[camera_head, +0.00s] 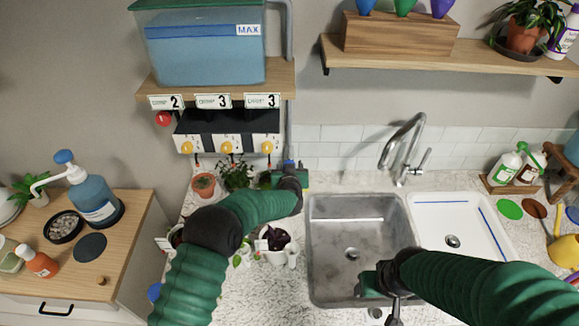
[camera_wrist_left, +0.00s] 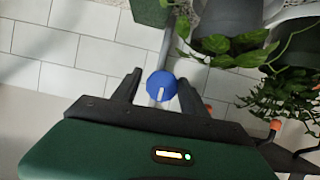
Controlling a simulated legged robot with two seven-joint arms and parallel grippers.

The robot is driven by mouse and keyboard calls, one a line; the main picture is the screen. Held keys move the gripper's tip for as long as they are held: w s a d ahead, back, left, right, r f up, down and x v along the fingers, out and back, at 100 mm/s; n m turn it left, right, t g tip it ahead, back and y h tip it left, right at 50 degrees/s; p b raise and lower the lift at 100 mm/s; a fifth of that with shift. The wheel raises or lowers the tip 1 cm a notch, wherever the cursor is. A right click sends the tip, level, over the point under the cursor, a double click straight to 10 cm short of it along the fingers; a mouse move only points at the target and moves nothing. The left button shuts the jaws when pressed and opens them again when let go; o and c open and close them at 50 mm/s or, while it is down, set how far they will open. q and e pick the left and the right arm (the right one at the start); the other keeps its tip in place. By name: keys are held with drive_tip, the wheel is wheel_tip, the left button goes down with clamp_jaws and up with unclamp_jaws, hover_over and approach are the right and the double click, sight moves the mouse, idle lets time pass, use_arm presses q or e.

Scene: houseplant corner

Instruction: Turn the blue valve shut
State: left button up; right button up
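The blue valve (camera_wrist_left: 162,84) shows in the left wrist view as a round blue knob with a pale bar on its face. In the head view a bit of blue (camera_head: 288,163) shows by the pipe, just above my left gripper (camera_head: 289,174). In the wrist view the two fingers of my left gripper (camera_wrist_left: 160,81) are apart, one on each side of the knob, with small gaps; I cannot tell if either touches. My right gripper (camera_head: 378,283) is over the sink's front right edge; its finger opening is unclear.
A blue water tank (camera_head: 205,60) stands on a wall shelf above yellow-knobbed dispensers (camera_head: 228,147). Potted plants (camera_head: 237,176) are left of my left gripper. The steel sink (camera_head: 335,245) and faucet (camera_head: 400,150) are to the right. Leaves hang close by in the wrist view.

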use_arm(q)
drive_tip(key=shift+o, duration=0.4)
drive_tip(key=shift+r, duration=0.1)
drive_tip(key=b+v, duration=0.2)
drive_tip(key=v, duration=1.4)
drive_tip(key=shift+s, duration=0.45)
drive_tip(key=shift+d, duration=0.1)
